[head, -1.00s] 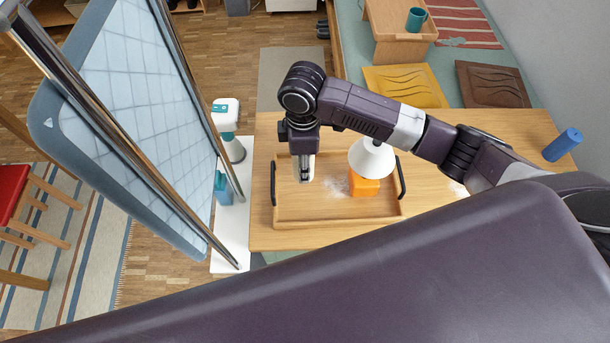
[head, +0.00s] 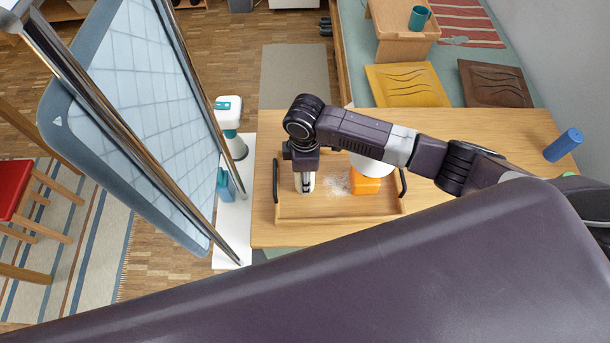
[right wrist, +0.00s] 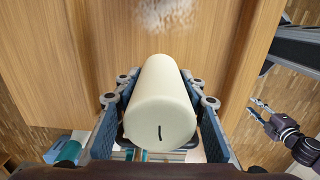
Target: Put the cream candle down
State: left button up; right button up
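The cream candle (right wrist: 160,108) fills the middle of the right wrist view, its end with a dark wick mark facing the camera. My right gripper (right wrist: 158,92) is shut on it, a finger along each side. In the head view my right gripper (head: 305,186) points down over the left part of the wooden tray (head: 340,214), and the candle shows only as a pale sliver. I cannot tell whether the candle touches the tray. My left gripper (right wrist: 258,110) shows at the right of the right wrist view, fingertips apart and empty.
An orange block (head: 368,187) and a white cone-shaped thing (head: 372,167), partly behind my arm, are at the tray's right. White powder (head: 336,183) lies between block and gripper. A blue cylinder (head: 563,145) lies on the table's right. A tall glass panel (head: 140,110) stands left.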

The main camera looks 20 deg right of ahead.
jog(key=o, duration=0.4)
jog(key=shift+o, duration=0.2)
notch_tip(320, 180, up, 12)
jog(key=shift+r+b, duration=0.2)
jog(key=shift+b, duration=0.3)
jog(key=shift+s+f, duration=0.1)
